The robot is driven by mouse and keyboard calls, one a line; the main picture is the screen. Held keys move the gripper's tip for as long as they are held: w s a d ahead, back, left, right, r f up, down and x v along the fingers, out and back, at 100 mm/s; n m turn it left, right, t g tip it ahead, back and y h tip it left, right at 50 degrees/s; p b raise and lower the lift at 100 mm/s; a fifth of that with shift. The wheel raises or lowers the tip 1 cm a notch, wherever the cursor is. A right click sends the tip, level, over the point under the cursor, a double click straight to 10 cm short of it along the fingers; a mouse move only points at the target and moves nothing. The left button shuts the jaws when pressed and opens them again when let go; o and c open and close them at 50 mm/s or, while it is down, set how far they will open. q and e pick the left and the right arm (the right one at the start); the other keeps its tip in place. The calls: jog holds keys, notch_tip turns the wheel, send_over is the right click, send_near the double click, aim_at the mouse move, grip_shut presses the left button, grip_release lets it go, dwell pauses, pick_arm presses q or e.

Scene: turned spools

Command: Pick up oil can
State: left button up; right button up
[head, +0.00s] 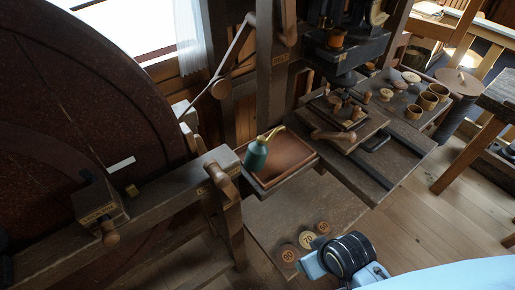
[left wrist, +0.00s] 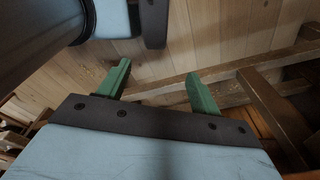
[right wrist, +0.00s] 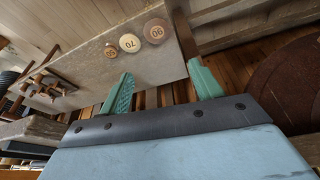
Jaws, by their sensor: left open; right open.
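The oil can (head: 256,156) is dark green with a yellow spout and top. It stands upright in the left part of a shallow brown tray (head: 291,150) in the head view. My left gripper (left wrist: 157,70) is open and empty, with its green fingers apart over wooden floor and beams. My right gripper (right wrist: 160,70) is open and empty, and faces a board with round numbered discs. The oil can shows in neither wrist view.
A large dark wheel (head: 70,120) and a wooden beam (head: 150,207) stand left of the tray. A bench (head: 400,157) with wooden cups and a clamp block adjoins it on the right. Numbered discs (head: 307,240) lie on a low board in front. Wooden floor is open at right.

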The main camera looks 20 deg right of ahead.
jog(key=w+a+r+t+y+p, duration=0.1)
jog(key=w+r+t, duration=0.1)
jog(key=w+r, duration=0.35)
jog(key=m+t+y, duration=0.2)
jog(key=t+y, duration=0.1)
jog(key=t, duration=0.5)
send_near(262, 158)
jog(key=w, duration=0.2)
jog(key=x, duration=0.7)
jog(key=shift+w+a+f, duration=0.15)
jog(key=shift+a+f, duration=0.2)
jog(key=shift+a, duration=0.1)
jog(key=shift+d+x, duration=0.15)
jog(key=shift+x, duration=1.1)
jog(key=shift+d+x, duration=0.1)
jog(key=shift+x, duration=1.2)
jog(key=c, duration=0.8)
